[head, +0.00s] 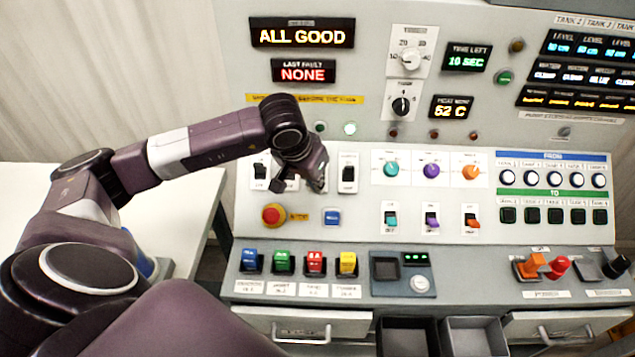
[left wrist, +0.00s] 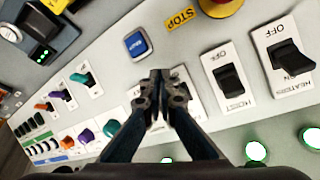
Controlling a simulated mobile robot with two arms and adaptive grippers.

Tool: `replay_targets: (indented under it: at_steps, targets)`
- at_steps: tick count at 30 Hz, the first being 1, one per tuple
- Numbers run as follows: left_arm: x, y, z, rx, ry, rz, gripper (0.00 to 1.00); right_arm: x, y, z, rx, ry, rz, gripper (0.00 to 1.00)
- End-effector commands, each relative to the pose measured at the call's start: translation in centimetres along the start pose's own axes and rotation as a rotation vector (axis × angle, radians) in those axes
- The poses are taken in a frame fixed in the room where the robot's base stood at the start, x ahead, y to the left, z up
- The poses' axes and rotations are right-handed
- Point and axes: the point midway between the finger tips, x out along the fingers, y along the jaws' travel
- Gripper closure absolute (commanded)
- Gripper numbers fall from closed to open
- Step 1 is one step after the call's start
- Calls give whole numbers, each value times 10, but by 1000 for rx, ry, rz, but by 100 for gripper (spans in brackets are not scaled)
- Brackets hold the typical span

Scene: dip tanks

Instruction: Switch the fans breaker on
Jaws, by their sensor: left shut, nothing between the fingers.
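A row of white-plated breakers with black levers runs across the panel's left part. The leftmost breaker (head: 260,172) and the rightmost breaker (head: 348,174) show in the head view; my left gripper covers most of those between. In the left wrist view the heaters breaker (left wrist: 290,55) and the hoist breaker (left wrist: 230,82) show at right. Another white plate (left wrist: 188,92) is largely hidden behind my fingers, and I cannot read its label. No fans label is readable. My left gripper (head: 318,186), also in the wrist view (left wrist: 160,76), is shut and empty, close in front of that plate.
A red stop button (head: 273,215) and a blue button (head: 332,217) sit below the breakers. Coloured knobs (head: 391,169) are to the right. Green lamps (head: 350,128) are above. Several coloured rocker switches (head: 315,262) line the lower ledge.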

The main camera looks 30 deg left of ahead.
Motion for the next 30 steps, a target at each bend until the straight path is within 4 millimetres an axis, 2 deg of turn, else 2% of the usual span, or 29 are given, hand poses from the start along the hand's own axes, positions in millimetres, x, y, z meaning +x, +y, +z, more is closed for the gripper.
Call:
replay_targets:
  at_steps: [4,16,30]
  targets:
    - [4,0,2,0,0,0,100,5,0,0,0,0,0,60]
    - [4,0,1,0,0,0,100,5,0,0,0,0,-1,60]
    - [5,-6,-10,0,3,-1,100,6,-2,0,1,1,-3,60]
